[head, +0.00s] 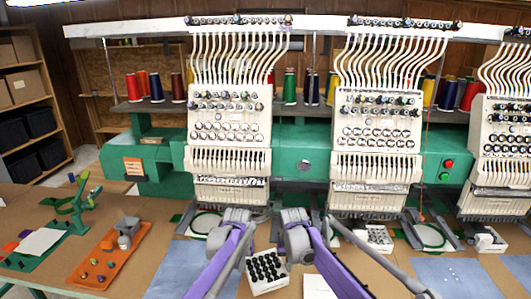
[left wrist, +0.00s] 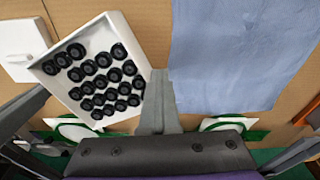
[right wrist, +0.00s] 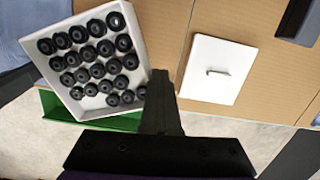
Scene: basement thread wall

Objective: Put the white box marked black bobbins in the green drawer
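The white box (head: 281,284) holds rows of black bobbins and sits between my two grippers near the bottom of the head view. It also fills the left of the left wrist view (left wrist: 108,22) and of the right wrist view (right wrist: 42,72). My left gripper (left wrist: 158,76) has its fingers together at the box's left wall. My right gripper (right wrist: 160,76) has its fingers together at the right wall. The exact contact is partly hidden behind the fingers. Part of the green drawer (right wrist: 85,118) shows below the box in the right wrist view, against grey floor.
A white lid with a small handle (right wrist: 216,70) lies on the brown table right of the box. Blue cloth (left wrist: 235,50) lies left of the box. Embroidery machine heads (head: 228,130) stand behind. An orange tray (head: 110,255) is at the left.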

